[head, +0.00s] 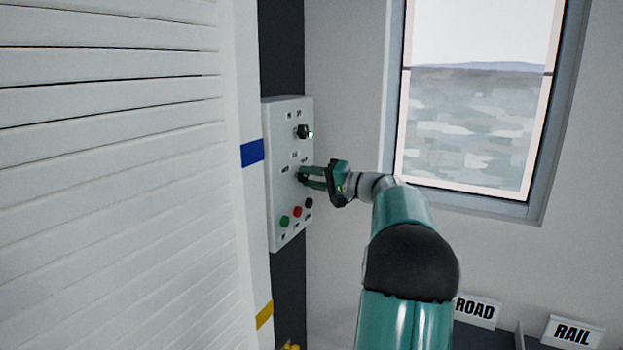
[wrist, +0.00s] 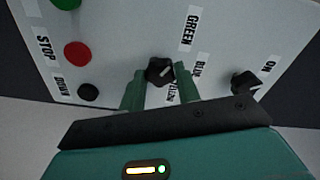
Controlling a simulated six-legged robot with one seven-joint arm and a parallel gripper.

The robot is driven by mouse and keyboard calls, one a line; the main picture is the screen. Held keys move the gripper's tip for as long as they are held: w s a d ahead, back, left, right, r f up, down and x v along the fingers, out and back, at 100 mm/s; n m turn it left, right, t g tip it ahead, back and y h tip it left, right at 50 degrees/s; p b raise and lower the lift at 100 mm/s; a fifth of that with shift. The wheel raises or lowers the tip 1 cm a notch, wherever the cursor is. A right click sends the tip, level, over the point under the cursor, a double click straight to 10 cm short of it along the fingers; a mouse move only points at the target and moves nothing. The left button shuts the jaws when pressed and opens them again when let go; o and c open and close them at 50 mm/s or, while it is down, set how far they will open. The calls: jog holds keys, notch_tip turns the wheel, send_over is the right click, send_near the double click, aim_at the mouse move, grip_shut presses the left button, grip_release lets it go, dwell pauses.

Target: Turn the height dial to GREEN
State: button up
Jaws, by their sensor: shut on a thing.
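The height dial (wrist: 159,71) is a small black knob on a white control panel (head: 278,140). In the wrist view it sits between the two green fingers of my gripper (wrist: 160,88), which is shut on it. Labels GREEN (wrist: 191,28), BLUE (wrist: 199,69) and YELLOW (wrist: 171,93) surround the dial, the last partly hidden by a finger. A pale mark on the dial is too small to tell exactly which label it points at. In the head view my gripper (head: 305,177) reaches the panel's middle from the right.
A second black knob (wrist: 245,82) with a white mark sits near the label ON. Red (wrist: 77,52), black (wrist: 88,92) and green (wrist: 66,3) buttons lie on the panel's other side. A white slatted shutter (head: 110,170) stands left; a window (head: 475,130) is right. ROAD (head: 474,310) and RAIL (head: 572,332) signs are below.

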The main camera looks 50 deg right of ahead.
dwell(0.4)
jog(key=o, duration=1)
jog(key=shift+w, duration=0.1)
jog(key=shift+c, duration=0.2)
jog(key=v, duration=1.4)
